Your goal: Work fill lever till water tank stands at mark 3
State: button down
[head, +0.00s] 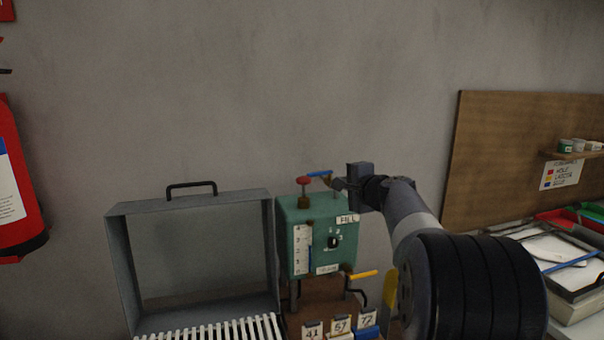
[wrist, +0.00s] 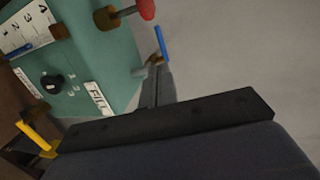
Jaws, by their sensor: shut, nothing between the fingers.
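The green water tank (head: 327,238) stands against the wall; it also shows in the wrist view (wrist: 95,50). Its white gauge strip (head: 302,250) has a short blue column (head: 311,256) beside its lower part; the exact mark is too small to read. A FILL label (head: 347,219) is at the upper right of the front face. The blue-handled lever (head: 319,174) is above the tank's top right, and in the wrist view (wrist: 162,43) it is just beyond my fingertips. My gripper (head: 338,184) is shut and empty, close to this lever; contact cannot be told.
A red knob (head: 303,180) tops the tank and a yellow handle (head: 362,274) sits low on its right. A grey open frame (head: 117,265) stands left. Numbered tags (head: 340,325) are below. The wall area above is clear.

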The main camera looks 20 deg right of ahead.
jog(key=p, duration=0.5)
send_near(315, 173)
jog(key=x, duration=0.5)
jog(key=shift+w, duration=0.1)
jog(key=shift+w+f, duration=0.3)
jog(key=shift+w, duration=0.4)
jog(key=shift+w, duration=0.1)
jog(key=shift+w+a, duration=0.2)
jog(key=shift+w, duration=0.15)
jog(key=shift+r, duration=0.1)
jog(key=shift+a, duration=0.1)
